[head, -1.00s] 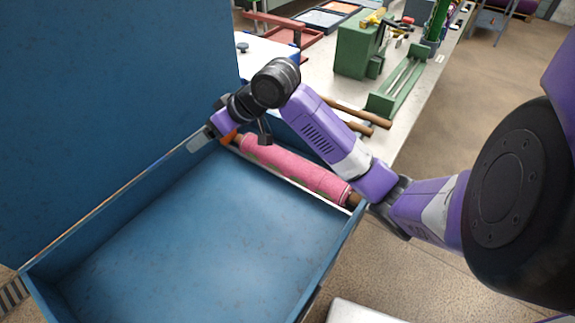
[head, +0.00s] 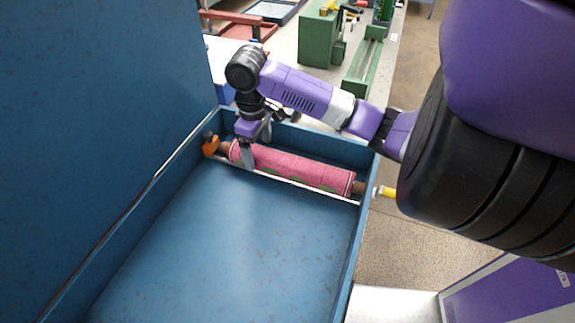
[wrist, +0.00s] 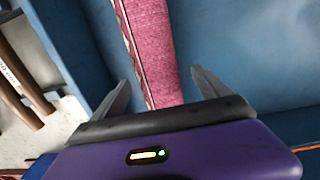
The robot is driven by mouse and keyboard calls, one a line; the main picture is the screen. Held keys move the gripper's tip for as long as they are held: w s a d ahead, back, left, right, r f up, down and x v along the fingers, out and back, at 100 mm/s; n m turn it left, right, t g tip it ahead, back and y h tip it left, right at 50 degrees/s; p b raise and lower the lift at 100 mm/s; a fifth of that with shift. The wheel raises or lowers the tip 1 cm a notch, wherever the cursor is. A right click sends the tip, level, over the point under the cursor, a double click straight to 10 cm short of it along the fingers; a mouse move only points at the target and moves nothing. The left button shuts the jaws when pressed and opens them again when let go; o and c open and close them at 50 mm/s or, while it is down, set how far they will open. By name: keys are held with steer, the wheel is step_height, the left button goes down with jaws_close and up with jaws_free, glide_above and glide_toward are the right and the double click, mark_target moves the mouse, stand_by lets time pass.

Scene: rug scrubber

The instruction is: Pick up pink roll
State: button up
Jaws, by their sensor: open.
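The pink roll (head: 300,170) is a long patterned roll on a brown rod. It lies along the far side of the blue bin (head: 235,260). My gripper (head: 257,150) points down at the left end of the roll and hides part of it. In the wrist view, the pink roll (wrist: 152,48) runs between the two spread fingers of my gripper (wrist: 162,84). The fingers are open, one on each side of the roll. I cannot tell whether either finger touches it.
An orange bracket (head: 211,145) stands by the roll's left end, and a yellow-tipped piece (head: 384,192) is outside the bin at the right. The blue upright panel (head: 90,110) rises close at the left. Green machines (head: 319,38) stand on the bench behind.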

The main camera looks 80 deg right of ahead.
steer(key=shift+d+f, duration=0.2)
steer(key=shift+f, duration=1.65)
steer(key=shift+r, duration=0.1)
jaws_close()
